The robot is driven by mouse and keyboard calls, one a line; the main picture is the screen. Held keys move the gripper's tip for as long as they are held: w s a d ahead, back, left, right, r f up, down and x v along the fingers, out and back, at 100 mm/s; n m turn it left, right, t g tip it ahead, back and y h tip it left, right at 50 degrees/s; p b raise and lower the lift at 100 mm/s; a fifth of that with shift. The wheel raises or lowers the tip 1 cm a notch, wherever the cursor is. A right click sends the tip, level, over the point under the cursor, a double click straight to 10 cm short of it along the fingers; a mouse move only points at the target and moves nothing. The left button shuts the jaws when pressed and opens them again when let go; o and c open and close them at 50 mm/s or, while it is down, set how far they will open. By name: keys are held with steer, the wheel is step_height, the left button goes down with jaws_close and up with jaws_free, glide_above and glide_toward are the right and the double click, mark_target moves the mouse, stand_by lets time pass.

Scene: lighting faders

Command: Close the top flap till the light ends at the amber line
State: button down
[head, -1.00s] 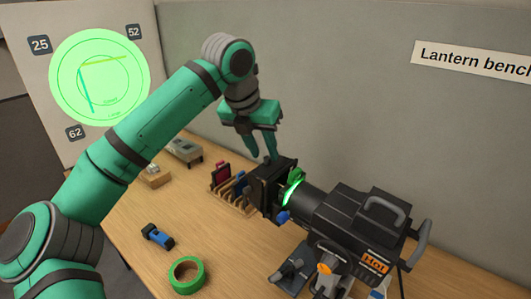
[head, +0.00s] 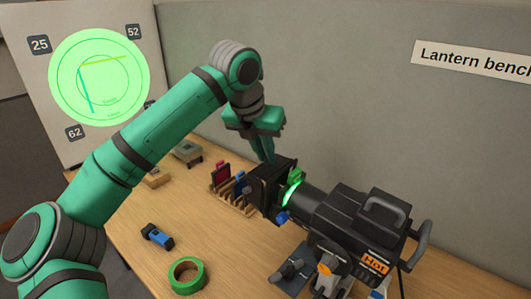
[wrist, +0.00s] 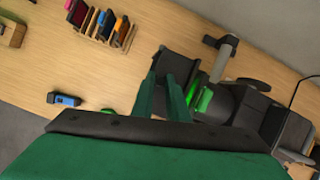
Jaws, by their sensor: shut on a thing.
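The black lantern (head: 350,222) stands on the bench with dark flaps (head: 268,188) at its front end. My gripper (head: 269,157) reaches down to the upper edge of these flaps, its fingers closed together on the top flap; the exact grip is hard to see. In the wrist view the fingers (wrist: 168,82) meet the dark flap plate (wrist: 178,66). The round green light (head: 62,100) falls on the pale board at left. The amber line (head: 106,61) crosses its upper part, and green light still shows above the line. A teal line (head: 87,90) runs down its left side.
A wooden rack (head: 230,200) with coloured plates stands close left of the flaps. A blue clamp-like item (head: 157,237) and a green tape roll (head: 187,275) lie on the front left of the bench. Grey wall panels stand behind.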

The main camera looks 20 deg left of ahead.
mark_target(274, 168)
steer(key=shift+s+d+r+m+t+y, duration=0.15)
steer(key=shift+d+r+t+y, duration=0.1)
steer(key=shift+y, duration=0.3)
steer(key=shift+s+d+r+m+t+y, duration=0.15)
steer(key=shift+d+r+t+y, duration=0.1)
steer(key=shift+y, duration=0.3)
steer(key=y, duration=0.1)
steer(key=d+t+y, duration=0.1)
steer(key=y, duration=0.1)
steer(key=shift+s+d+r+m, duration=0.15)
steer(key=shift+d+r+m, duration=0.15)
steer(key=shift+m, duration=0.1)
steer(key=shift+s+d+m+t+y, duration=0.3)
steer(key=shift+d+t+y, duration=0.3)
steer(key=shift+y, duration=0.5)
steer(key=shift+s+d+m+t+y, duration=0.3)
steer(key=shift+d+t+y, duration=0.3)
steer(key=shift+y, duration=0.5)
steer(key=shift+a, duration=0.1)
steer(key=c, duration=1.7)
jaws_free()
steer(key=shift+c, duration=0.2)
steer(key=shift+w, duration=0.15)
